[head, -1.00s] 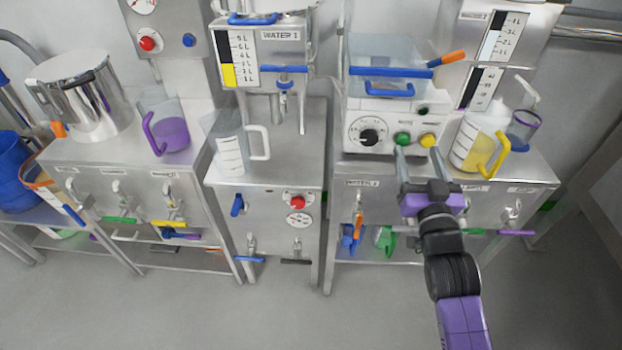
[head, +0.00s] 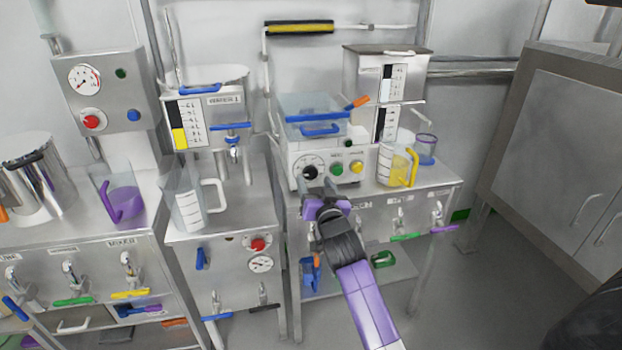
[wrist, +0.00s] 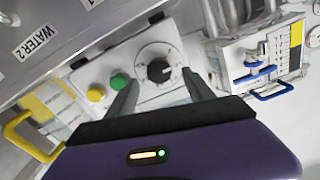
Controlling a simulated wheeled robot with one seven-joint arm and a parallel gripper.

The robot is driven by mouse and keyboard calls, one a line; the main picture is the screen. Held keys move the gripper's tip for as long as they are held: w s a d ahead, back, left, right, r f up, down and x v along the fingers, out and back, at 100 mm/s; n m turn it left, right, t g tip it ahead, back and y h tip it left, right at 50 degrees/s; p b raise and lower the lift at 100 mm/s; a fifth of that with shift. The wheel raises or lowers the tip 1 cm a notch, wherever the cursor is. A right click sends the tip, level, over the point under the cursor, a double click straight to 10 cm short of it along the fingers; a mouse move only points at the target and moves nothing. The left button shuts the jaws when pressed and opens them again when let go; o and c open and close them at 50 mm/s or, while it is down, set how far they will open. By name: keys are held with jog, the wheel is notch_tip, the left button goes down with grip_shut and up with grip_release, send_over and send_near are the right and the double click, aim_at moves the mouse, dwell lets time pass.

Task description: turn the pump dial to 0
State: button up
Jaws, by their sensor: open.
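The pump dial (head: 310,172) is a black knob on a round white scale, at the left of the pump's pale front panel. In the wrist view the dial (wrist: 158,70) shows large between my two fingertips, with the picture turned about upside down. The pump (head: 331,158) has a green and a yellow button beside the dial. My gripper (head: 316,186) is open and empty, just in front of the dial. In the wrist view my gripper (wrist: 160,78) has one finger on each side of the knob. I cannot tell whether they touch it, or which number it points to.
A clear tub with a blue handle (head: 318,130) sits on the pump. A jug with yellow contents (head: 399,168) stands right of it, and a clear jug (head: 188,208) to the left. Taps line the bench front below. A grey cabinet (head: 565,150) stands far right.

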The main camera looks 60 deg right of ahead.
aim_at(311, 174)
jog(key=shift+x, duration=1.6)
grip_shut()
jog(key=n+p, duration=0.2)
jog(key=n, duration=0.2)
jog(key=shift+r, duration=0.1)
jog(key=shift+n+p, duration=1)
jog(key=shift+n, duration=0.7)
